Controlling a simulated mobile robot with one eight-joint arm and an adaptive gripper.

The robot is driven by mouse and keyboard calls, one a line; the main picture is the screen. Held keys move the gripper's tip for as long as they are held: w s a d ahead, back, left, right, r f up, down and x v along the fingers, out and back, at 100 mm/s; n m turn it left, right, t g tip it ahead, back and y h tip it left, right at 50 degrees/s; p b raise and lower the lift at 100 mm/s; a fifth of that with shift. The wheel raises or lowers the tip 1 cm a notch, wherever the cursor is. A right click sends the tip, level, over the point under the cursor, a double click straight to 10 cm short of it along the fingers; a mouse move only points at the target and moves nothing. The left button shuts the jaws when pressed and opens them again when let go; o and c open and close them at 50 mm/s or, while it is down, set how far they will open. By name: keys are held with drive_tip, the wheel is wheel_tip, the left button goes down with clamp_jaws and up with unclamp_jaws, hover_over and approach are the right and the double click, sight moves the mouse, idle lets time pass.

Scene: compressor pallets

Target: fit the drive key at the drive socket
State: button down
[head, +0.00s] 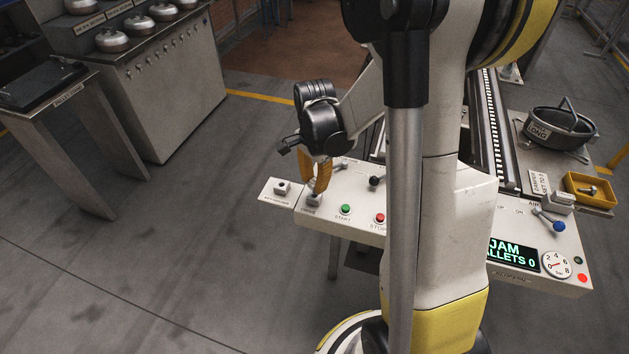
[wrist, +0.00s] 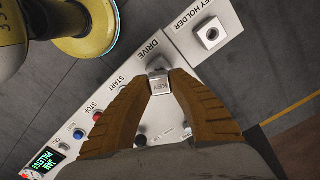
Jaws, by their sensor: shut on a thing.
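My gripper (head: 318,192) points down over the left end of the white control panel. In the wrist view, its orange-brown fingers are shut on the drive key (wrist: 160,86), a small grey block marked KEY. The key is right beside the DRIVE label (wrist: 148,48). The drive socket is not clearly visible there; the key and fingertips cover that spot. I cannot tell whether the key is above the socket or in it. The key holder (head: 282,188) is at the panel's left end. In the wrist view, the key holder (wrist: 210,35) shows a dark hole and no key.
The panel carries a green START button (head: 345,209), a red STOP button (head: 380,217), levers and a display (head: 513,257) reading JAM and PALLETS 0. A black pot (head: 560,128) and yellow tray (head: 589,190) stand right. A steel table (head: 60,100) stands left, with clear floor between.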

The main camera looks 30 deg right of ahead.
sight(314, 181)
drive_tip(key=shift+f+b, duration=1.55)
drive_tip(key=shift+f, duration=0.1)
drive_tip(key=c, duration=1.2)
unclamp_jaws()
wheel_tip(314, 181, up, 12)
drive_tip(key=shift+r, duration=0.1)
